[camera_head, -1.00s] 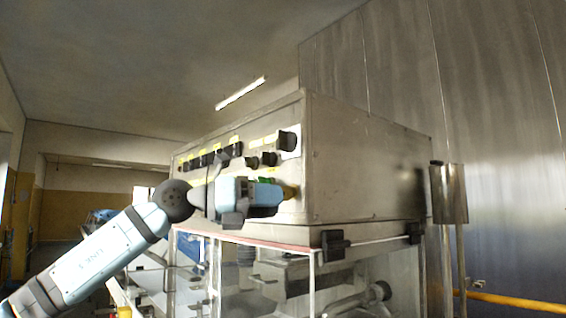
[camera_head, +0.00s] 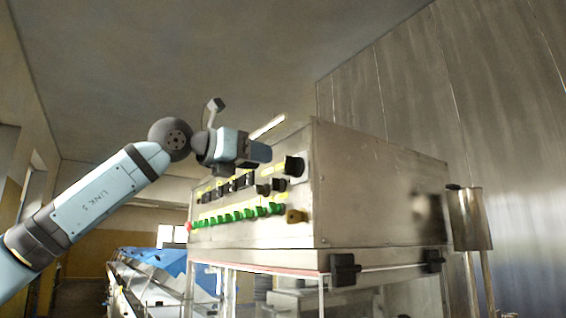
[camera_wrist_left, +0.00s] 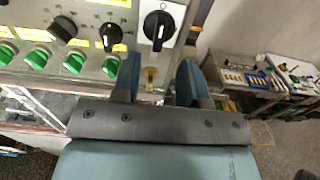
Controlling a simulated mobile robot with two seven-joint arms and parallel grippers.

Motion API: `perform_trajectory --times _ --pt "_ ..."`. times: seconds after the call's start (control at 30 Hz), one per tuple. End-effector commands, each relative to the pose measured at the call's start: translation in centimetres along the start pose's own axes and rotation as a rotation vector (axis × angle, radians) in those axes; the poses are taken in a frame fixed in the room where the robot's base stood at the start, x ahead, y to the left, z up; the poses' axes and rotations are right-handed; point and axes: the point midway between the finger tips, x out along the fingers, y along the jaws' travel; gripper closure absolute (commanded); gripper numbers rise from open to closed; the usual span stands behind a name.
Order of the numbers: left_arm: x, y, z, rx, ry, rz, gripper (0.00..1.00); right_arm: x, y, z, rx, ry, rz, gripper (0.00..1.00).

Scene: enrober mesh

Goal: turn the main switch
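The main switch (camera_head: 294,167) appears to be the large black rotary knob on a white plate, at the upper right of the machine's control panel. In the left wrist view the same knob (camera_wrist_left: 159,26) is near the top, its grip bar close to upright. My left gripper (camera_head: 262,153) is in front of the panel, just left of the knob in the head view. In the left wrist view my left gripper (camera_wrist_left: 158,80) has two blue fingers spread with nothing held between them. The knob lies beyond the fingertips, apart from them. My right gripper is not in view.
Smaller black knobs (camera_head: 271,187) and a row of green buttons (camera_head: 240,213) sit beside and below. A brass-coloured knob (camera_head: 296,216) is under the switch. A metal post with a cylinder (camera_head: 468,217) stands right of the machine. A cluttered table (camera_wrist_left: 255,80) shows in the wrist view.

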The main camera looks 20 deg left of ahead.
Motion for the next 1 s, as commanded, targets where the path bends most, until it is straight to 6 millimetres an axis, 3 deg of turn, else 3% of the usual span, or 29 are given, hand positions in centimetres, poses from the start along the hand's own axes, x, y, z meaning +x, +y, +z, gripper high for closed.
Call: perform_trajectory --times 0.1,0.3,0.73,0.77,0.9,0.93,1.0 --pt "2.5 -0.1 0.1 0.000 0.001 -0.001 0.61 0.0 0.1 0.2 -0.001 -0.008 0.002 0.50" --pt "5.4 -0.1 0.1 0.000 0.001 -0.001 0.61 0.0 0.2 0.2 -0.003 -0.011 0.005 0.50" --pt "6.5 0.0 0.0 0.000 0.000 0.000 0.61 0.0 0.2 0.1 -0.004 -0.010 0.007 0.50" --pt "6.5 0.0 0.0 0.000 0.000 0.000 0.63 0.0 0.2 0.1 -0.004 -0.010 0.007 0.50" --pt "6.5 0.0 0.0 0.000 0.000 0.000 0.95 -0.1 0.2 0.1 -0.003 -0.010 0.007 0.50" --pt "6.5 0.0 0.0 0.000 0.000 0.000 1.00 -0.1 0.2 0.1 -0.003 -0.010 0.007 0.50" --pt "6.5 0.0 -0.1 0.000 0.000 0.000 1.00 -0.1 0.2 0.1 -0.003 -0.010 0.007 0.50"
